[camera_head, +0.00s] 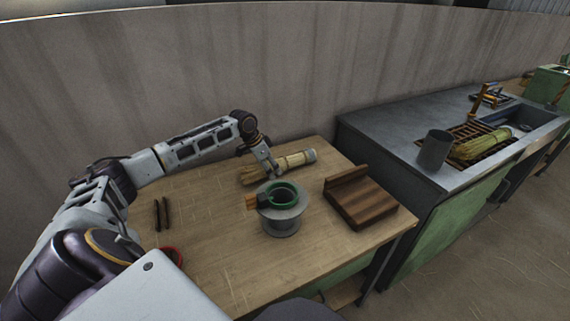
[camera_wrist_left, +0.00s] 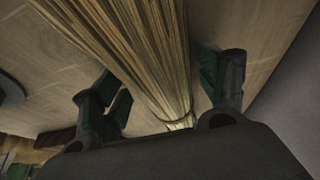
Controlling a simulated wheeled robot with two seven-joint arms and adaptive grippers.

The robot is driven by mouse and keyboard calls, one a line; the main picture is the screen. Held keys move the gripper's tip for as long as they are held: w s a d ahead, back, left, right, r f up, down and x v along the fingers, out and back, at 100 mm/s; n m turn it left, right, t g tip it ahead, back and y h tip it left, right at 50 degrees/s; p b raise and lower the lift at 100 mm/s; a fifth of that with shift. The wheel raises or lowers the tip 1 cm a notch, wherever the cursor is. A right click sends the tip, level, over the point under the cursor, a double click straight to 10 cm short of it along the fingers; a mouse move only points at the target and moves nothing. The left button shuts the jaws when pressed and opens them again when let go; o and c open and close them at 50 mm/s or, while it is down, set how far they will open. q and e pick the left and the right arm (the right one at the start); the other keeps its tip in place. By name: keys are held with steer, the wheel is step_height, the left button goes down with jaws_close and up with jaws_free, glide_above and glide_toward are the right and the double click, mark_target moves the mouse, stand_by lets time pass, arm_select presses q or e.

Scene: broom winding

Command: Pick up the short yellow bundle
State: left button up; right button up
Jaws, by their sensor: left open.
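The short yellow bundle (camera_head: 290,162) lies on the wooden table near its back edge, with a pale band at its right end and loose straw fanning to the left. My left gripper (camera_head: 268,168) is down at the bundle's middle. In the left wrist view the bundle (camera_wrist_left: 140,45) runs between the two dark fingers of the open left gripper (camera_wrist_left: 160,95). The fingers stand on either side of the straw, and a gap shows on the left side. The gripper hides part of the bundle in the head view. My right gripper is not in view.
A grey spool with a green ring (camera_head: 283,195) stands just in front of the bundle. A dark wooden block (camera_head: 360,199) lies to its right. Two dark sticks (camera_head: 161,214) lie at left. A metal bench (camera_head: 390,130) with a cup (camera_head: 434,150) and another straw bundle (camera_head: 482,145) stands at right.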

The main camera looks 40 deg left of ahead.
arm_select(q)
steer(key=c, duration=1.1)
steer(key=shift+c, duration=0.2)
steer(key=shift+b, duration=0.3)
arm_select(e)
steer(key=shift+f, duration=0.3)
arm_select(q)
steer(key=shift+r+b, duration=0.2)
steer(key=shift+b, duration=0.35)
step_height(320, 180, up, 3)
steer(key=shift+r+p, duration=0.2)
steer(key=shift+p, duration=0.4)
step_height(320, 180, up, 5)
steer(key=shift+r+p, duration=0.15)
steer(key=shift+p, duration=0.5)
steer(key=shift+r, duration=0.75)
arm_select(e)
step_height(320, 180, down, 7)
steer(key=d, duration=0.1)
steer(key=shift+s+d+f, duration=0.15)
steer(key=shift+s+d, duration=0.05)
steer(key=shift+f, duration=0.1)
